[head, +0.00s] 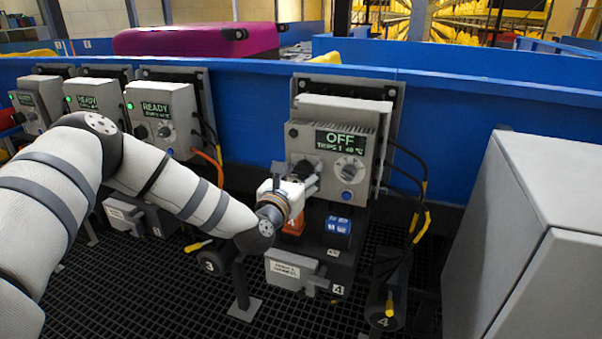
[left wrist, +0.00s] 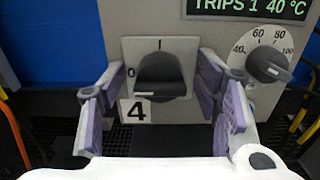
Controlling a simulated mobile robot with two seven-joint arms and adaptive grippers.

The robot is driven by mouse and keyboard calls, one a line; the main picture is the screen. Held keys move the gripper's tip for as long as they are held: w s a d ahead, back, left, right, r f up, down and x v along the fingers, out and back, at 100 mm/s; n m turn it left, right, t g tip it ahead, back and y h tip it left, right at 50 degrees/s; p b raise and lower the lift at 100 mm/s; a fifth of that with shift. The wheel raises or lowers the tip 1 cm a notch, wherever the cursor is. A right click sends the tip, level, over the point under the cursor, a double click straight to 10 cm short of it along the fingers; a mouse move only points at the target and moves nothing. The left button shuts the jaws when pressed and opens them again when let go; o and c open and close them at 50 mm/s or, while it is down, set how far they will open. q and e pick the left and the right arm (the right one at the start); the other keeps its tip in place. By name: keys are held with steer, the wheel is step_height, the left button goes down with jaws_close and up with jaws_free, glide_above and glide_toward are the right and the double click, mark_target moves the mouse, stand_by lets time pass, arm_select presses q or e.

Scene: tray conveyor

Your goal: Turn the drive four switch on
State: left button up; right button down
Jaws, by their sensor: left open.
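The drive four box (head: 308,140) is grey, with a screen (head: 341,142) reading "OFF, TRIPS 1 40 °C". In the left wrist view its black rotary switch (left wrist: 160,74) sits on a grey plate marked 4, with 0 at the left and I at the top. The knob's white mark is at its left end, toward the 0 side. My left gripper (left wrist: 160,100) is open, its purple-padded fingers on either side of the switch with gaps between. In the head view my left gripper (head: 291,187) is in front of the box's lower left and hides most of the switch.
A dial (left wrist: 269,63) numbered 40 to 100 is right of the switch, close to my right-hand finger. Other drive boxes (head: 162,112) reading READY stand at left. Cables (head: 421,210) hang right of drive four. A grey cabinet (head: 510,230) fills the right.

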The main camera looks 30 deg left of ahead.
arm_select(q)
steer(key=shift+c, duration=0.4)
steer(key=c, duration=1.1)
steer(key=shift+o, duration=0.2)
steer(key=shift+m, duration=0.4)
steer(key=m, duration=0.3)
steer(key=shift+d+m, duration=0.1)
steer(key=shift+m, duration=0.3)
steer(key=m+p, duration=0.1)
steer(key=m, duration=0.3)
steer(key=shift+m, duration=0.3)
steer(key=m, duration=0.5)
steer(key=shift+d+f+p, duration=0.1)
steer(key=shift+d+p, duration=0.05)
steer(key=shift+p, duration=0.25)
steer(key=shift+f+m+p, duration=0.15)
steer(key=shift+m+p, duration=0.15)
steer(key=shift+m, duration=1.6)
arm_select(e)
steer(key=shift+t, duration=0.6)
steer(key=shift+w+r, duration=1.4)
steer(key=shift+r, duration=0.05)
